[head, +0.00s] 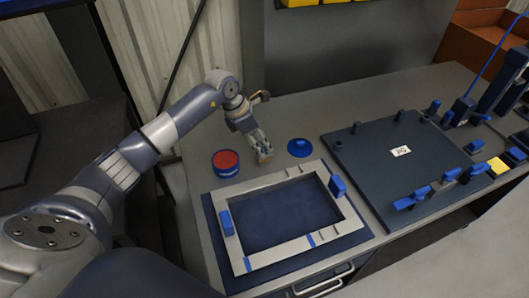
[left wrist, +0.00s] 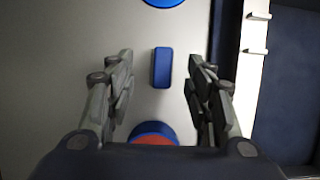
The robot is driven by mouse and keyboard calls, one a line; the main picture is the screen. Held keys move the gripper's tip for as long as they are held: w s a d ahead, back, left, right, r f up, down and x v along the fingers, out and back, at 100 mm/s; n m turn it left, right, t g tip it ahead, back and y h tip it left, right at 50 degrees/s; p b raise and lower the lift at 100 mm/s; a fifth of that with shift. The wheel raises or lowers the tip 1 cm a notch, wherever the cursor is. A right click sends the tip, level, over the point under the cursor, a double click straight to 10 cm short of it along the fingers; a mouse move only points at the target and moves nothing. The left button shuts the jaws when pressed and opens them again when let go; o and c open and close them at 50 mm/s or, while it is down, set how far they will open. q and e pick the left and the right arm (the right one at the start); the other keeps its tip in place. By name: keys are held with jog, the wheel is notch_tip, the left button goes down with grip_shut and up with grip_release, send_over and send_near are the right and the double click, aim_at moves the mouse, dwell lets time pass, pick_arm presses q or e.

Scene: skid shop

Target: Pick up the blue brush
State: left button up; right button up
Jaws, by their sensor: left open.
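A small blue upright-looking rectangle (left wrist: 162,67), which I take to be the blue brush, shows in the left wrist view between the two fingers, with a gap on both sides. In the head view it is hidden behind my left gripper (head: 264,153). That gripper is open and empty, pointing down over the grey bench between a round blue tin with a red top (head: 226,161) and a blue disc (head: 300,147). I cannot tell how high the fingertips are above the brush. My right gripper is not in view.
A grey frame with blue clamps (head: 261,183) on a dark blue base lies just in front of the gripper. A dark plate (head: 365,170) with several blue clamps stands to the right. The tin is close on the left. Bench behind the disc is clear.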

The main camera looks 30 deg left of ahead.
aim_at(263, 148)
pick_arm(q)
jog(key=x, duration=0.1)
jog(key=p+x, duration=0.1)
jog(key=x, duration=0.1)
jog(key=shift+s+d+f, duration=0.1)
jog(key=shift+s+f, duration=0.05)
jog(key=shift+f, duration=0.2)
jog(key=shift+w+d+f, duration=0.1)
jog(key=shift+w+f, duration=0.1)
jog(key=shift+f, duration=0.4)
jog(key=c, duration=1.1)
